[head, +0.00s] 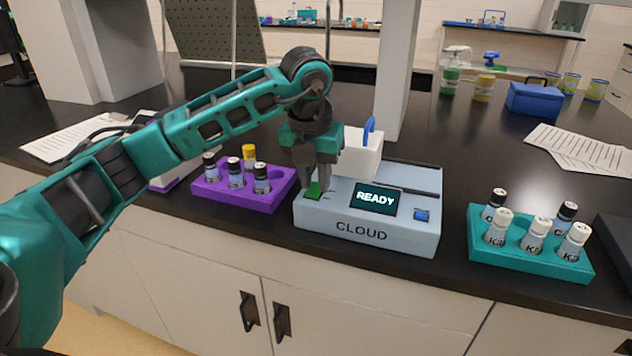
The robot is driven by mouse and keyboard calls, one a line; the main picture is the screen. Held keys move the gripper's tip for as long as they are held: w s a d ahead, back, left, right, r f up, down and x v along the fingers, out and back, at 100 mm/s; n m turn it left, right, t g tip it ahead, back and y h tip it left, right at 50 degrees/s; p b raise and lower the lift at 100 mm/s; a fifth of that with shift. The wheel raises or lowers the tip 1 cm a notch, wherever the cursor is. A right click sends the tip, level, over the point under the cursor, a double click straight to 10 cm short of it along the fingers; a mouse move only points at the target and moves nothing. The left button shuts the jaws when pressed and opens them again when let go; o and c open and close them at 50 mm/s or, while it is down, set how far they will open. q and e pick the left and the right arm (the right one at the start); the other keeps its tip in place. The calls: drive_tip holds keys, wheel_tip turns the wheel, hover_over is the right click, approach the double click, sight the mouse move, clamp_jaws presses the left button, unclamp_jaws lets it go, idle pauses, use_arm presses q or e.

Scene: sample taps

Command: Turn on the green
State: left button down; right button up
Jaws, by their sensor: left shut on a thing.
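A pale blue-grey box marked CLOUD (362,232) stands on the black bench top. Its screen (376,198) is lit and reads READY. A small green control (313,191) sits on the left part of its top. My left gripper (317,182) comes down over this control from above, with its fingers shut on it. The fingers hide part of the control, so its exact shape and position cannot be told. A blue button (422,215) is at the right of the screen. My right gripper is not in view.
A purple rack (226,197) with several vials stands close on the left. A teal rack (500,251) with several vials stands to the right. A white block with a blue handle (360,155) is behind the screen. A post (402,75) rises behind the box.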

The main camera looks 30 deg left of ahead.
use_arm(q)
drive_tip(key=shift+s+t, duration=0.1)
drive_tip(key=shift+t, duration=0.3)
drive_tip(key=c, duration=0.9)
unclamp_jaws()
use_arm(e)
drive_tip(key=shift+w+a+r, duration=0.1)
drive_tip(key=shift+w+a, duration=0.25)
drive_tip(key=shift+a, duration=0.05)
use_arm(q)
drive_tip(key=p+v, duration=0.1)
drive_tip(key=v, duration=1.2)
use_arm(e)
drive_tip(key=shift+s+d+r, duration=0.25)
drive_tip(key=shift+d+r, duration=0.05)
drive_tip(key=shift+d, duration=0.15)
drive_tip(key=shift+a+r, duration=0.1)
